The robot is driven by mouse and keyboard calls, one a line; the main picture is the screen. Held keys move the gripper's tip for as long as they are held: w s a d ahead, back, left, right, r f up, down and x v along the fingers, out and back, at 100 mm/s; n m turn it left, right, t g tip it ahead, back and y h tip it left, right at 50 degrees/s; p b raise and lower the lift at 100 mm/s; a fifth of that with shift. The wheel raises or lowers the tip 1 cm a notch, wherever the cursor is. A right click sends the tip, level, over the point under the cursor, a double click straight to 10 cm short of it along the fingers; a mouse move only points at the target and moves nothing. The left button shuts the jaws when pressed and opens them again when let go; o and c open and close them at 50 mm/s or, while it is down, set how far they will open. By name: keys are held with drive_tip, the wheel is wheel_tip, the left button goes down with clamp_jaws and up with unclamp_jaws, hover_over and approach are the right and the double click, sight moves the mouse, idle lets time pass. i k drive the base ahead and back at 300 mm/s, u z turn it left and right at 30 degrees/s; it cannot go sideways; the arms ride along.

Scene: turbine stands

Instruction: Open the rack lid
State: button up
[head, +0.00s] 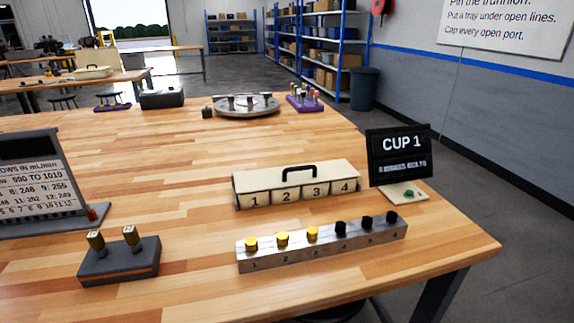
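The rack (297,187) stands on the wooden table, right of the picture's middle. It is a cream box with a lid on top and a black handle (299,170) on the lid. Its front shows numbered sections 1, 2, 3 and 4. The lid looks closed, and the inside is hidden. My gripper is not in view.
A metal block (322,248) with yellow and black caps lies in front of the rack. A CUP 1 display (398,155) stands at its right. A dark block with two fittings (119,262) and a tilted sign (40,180) are left. Table between is clear.

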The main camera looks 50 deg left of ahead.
sight(285, 177)
drive_tip(key=u, duration=1.45)
